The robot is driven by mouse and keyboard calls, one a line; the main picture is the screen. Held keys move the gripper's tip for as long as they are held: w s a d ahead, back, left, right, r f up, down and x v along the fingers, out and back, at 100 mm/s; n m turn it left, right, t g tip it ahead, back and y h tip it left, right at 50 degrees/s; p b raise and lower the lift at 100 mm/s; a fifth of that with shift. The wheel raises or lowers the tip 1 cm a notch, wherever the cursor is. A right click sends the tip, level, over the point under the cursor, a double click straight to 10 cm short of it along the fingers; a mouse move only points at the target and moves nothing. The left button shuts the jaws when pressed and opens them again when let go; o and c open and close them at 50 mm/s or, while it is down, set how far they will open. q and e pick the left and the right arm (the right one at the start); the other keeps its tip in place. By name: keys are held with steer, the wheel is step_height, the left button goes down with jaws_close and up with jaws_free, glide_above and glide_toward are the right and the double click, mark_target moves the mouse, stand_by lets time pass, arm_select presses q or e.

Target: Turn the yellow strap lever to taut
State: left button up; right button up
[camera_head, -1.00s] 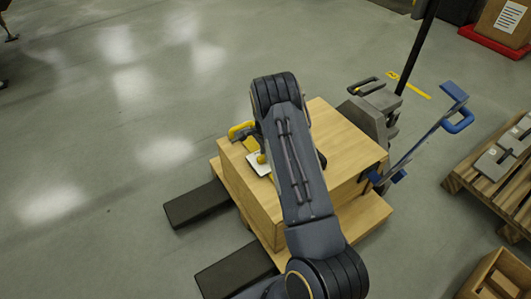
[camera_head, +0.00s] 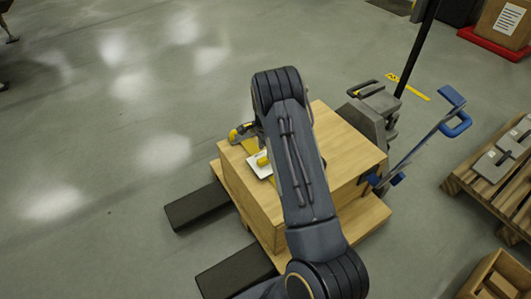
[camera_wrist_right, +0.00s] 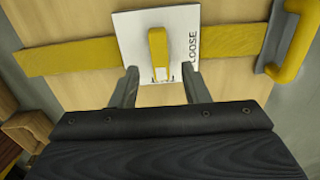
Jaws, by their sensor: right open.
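The yellow lever (camera_wrist_right: 158,46) stands on a white plate (camera_wrist_right: 128,28) that reads "LOOSE" along its right side. In the wrist view the lever lies along the picture's vertical, across the yellow strap (camera_wrist_right: 60,57). The lever (camera_head: 262,161) and the plate (camera_head: 256,171) also show in the head view, beside my right arm. My right gripper (camera_wrist_right: 161,76) is open, its two fingers apart on either side of the lever's near end. I cannot tell whether they touch the plate. In the head view my arm hides most of this gripper. My left gripper is not in view.
The plate is on top of a wooden box (camera_head: 345,145) on a pallet truck with dark forks (camera_head: 195,205). A yellow handle with a grey bracket (camera_wrist_right: 290,45) sits near the box edge. A blue-handled post (camera_head: 425,135) and a pallet (camera_head: 490,175) stand right.

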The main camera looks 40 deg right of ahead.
mark_target(265, 158)
steer(key=shift+r, duration=1.8)
steer(key=shift+r, duration=0.2)
steer(key=s+a+r+n+t+y, duration=0.1)
steer(key=s+a+r+n, duration=0.3)
steer(key=r, duration=0.3)
steer(key=s+a+r+n+t+y, duration=0.1)
steer(key=s+a+r+n+t, duration=0.1)
steer(key=s+a+r, duration=0.4)
steer(key=s+a+r+n+t+y, duration=0.1)
steer(key=s+a+r+n, duration=0.2)
steer(key=r, duration=0.5)
steer(key=s+a+r+n+t+p, duration=0.1)
steer(key=s+a+n, duration=0.3)
steer(key=s+a, duration=0.3)
steer(key=s+a+r+n+t, duration=0.1)
steer(key=s+a+n, duration=0.35)
steer(key=s, duration=0.55)
step_height(265, 158, up, 22)
steer(key=p, duration=2.2)
steer(key=shift+w+d+r+y+p, duration=0.2)
steer(key=shift+w+y+p, duration=0.05)
steer(key=shift+y+p, duration=0.15)
